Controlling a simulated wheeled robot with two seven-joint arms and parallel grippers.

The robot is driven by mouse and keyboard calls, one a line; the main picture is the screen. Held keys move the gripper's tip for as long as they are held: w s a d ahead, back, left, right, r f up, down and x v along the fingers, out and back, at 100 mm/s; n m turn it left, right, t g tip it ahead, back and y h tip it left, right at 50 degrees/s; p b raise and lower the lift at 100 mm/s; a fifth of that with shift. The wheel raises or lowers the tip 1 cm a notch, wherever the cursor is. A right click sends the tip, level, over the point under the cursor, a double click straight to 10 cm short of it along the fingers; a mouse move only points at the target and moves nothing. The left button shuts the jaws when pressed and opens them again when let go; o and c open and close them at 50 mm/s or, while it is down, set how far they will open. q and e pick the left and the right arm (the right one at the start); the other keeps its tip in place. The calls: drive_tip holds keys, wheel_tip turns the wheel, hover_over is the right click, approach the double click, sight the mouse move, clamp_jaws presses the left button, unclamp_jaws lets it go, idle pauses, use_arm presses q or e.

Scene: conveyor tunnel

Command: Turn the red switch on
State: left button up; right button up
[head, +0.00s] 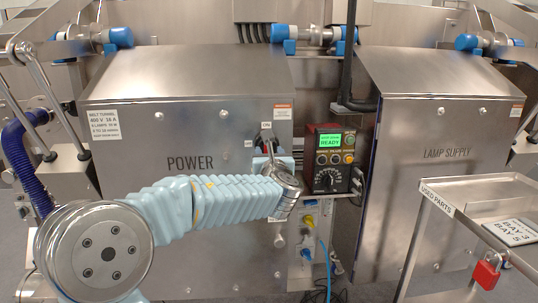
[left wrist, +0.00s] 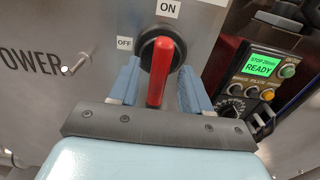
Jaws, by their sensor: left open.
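The red switch (left wrist: 158,72) has a red handle on a dark round base on the metal POWER panel. An ON label (left wrist: 170,9) is above it and an OFF label (left wrist: 124,43) to its left. The handle stands nearly upright in the left wrist view, in line with ON rather than OFF. My left gripper (left wrist: 160,88) is open, with one blue finger on each side of the handle; contact cannot be told. In the head view my left gripper (head: 268,148) is at the switch and mostly hides it. My right gripper is not in view.
A control box (head: 331,160) with a green READY screen stands close to the right of the switch. A used-parts cart (head: 452,208) with a red padlock (head: 487,272) is at the right. The LAMP SUPPLY cabinet (head: 450,185) stands behind it. Cables hang below the control box.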

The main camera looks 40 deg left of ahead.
use_arm(q)
drive_tip(key=b+v, duration=0.1)
drive_tip(key=v, duration=1.2)
drive_tip(key=d+f+n+g+h, duration=0.1)
drive_tip(key=d+f+g+h, duration=0.2)
drive_tip(key=f, duration=0.8)
drive_tip(key=d+f+n+g+h, duration=0.2)
drive_tip(key=d+f+h, duration=0.15)
drive_tip(key=f, duration=0.75)
drive_tip(key=d+f+n+g+h, duration=0.1)
drive_tip(key=d+f+g+h, duration=0.2)
drive_tip(key=f, duration=0.7)
drive_tip(key=s+d+f+n+g+h, duration=0.1)
drive_tip(key=s+d+f+n, duration=0.3)
drive_tip(key=f+n, duration=0.4)
drive_tip(key=s+d+f+n+g+h, duration=0.2)
drive_tip(key=s+d+f+n, duration=0.3)
drive_tip(key=f+n, duration=0.3)
drive_tip(key=s+d+f+n+g+h, duration=0.2)
drive_tip(key=s+f+n, duration=0.5)
drive_tip(key=f, duration=0.4)
drive_tip(key=d+n+h, duration=0.1)
drive_tip(key=d, duration=0.1)
drive_tip(key=shift+d+h, duration=0.3)
drive_tip(key=shift+h, duration=0.05)
drive_tip(key=shift+f, duration=0.15)
